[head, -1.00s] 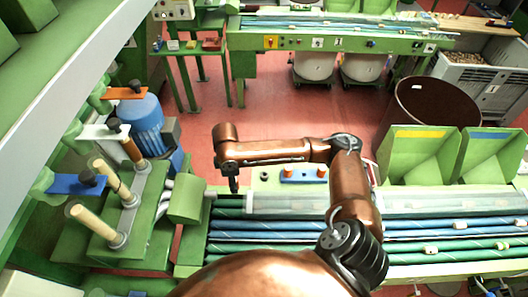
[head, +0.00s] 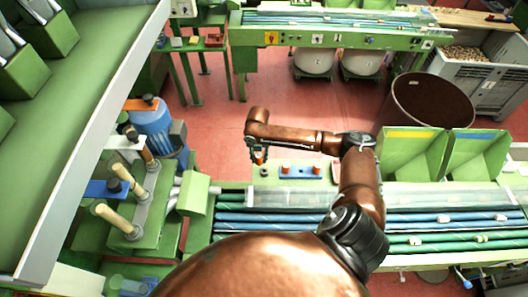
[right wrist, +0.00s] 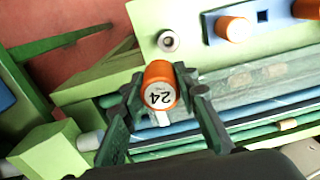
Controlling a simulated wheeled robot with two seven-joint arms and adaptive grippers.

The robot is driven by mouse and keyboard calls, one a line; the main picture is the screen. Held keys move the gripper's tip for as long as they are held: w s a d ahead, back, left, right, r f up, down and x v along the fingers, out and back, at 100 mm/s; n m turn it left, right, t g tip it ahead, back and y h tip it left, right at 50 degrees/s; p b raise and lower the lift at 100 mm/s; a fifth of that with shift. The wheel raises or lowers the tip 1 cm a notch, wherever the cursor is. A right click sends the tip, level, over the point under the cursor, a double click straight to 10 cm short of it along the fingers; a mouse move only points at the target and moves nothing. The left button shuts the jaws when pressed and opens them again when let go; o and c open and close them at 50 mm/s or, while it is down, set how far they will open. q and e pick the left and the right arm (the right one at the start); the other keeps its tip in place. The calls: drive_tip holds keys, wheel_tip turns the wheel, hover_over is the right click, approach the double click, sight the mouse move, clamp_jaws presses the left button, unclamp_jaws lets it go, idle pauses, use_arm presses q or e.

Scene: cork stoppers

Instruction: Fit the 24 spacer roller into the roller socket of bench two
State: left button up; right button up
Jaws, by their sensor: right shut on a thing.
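The orange roller (right wrist: 158,82) has a white end face marked 24 and is held between the fingers of my right gripper (right wrist: 165,100) in the right wrist view. In the head view my right gripper (head: 259,158) hangs at the back edge of the near bench, with a bit of orange at its fingers. A grey metal ring (right wrist: 168,40) on the green ledge lies just beyond the roller; I cannot tell for sure whether it is the roller socket. My left gripper is out of view.
A blue block (head: 300,171) with two orange rollers stands right of the gripper; its middle hole looks empty. Green bins (head: 412,152) stand further right. Posts with wooden handles (head: 118,217) rise at left. A long shelf (head: 80,130) fills the upper left.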

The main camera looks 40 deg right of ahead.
use_arm(q)
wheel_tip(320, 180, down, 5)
drive_tip(key=b, duration=0.6)
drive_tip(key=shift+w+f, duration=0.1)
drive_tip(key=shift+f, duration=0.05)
use_arm(e)
drive_tip(key=d+f+n, duration=0.1)
drive_tip(key=f, duration=0.3)
drive_tip(key=d+f+n, duration=0.1)
drive_tip(key=f, duration=0.1)
drive_tip(key=shift+s+d+f+n, duration=0.15)
drive_tip(key=shift+d+f+n, duration=0.15)
drive_tip(key=shift+d+f, duration=0.1)
use_arm(q)
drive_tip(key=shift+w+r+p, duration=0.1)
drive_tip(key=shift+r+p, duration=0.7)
drive_tip(key=shift+p, duration=0.05)
use_arm(e)
drive_tip(key=shift+a+r, duration=0.1)
idle(0.5)
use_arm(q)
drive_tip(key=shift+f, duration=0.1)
use_arm(e)
drive_tip(key=shift+f, duration=0.65)
idle(0.8)
use_arm(q)
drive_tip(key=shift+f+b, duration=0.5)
drive_tip(key=shift+b, duration=0.1)
use_arm(e)
drive_tip(key=shift+f, duration=1)
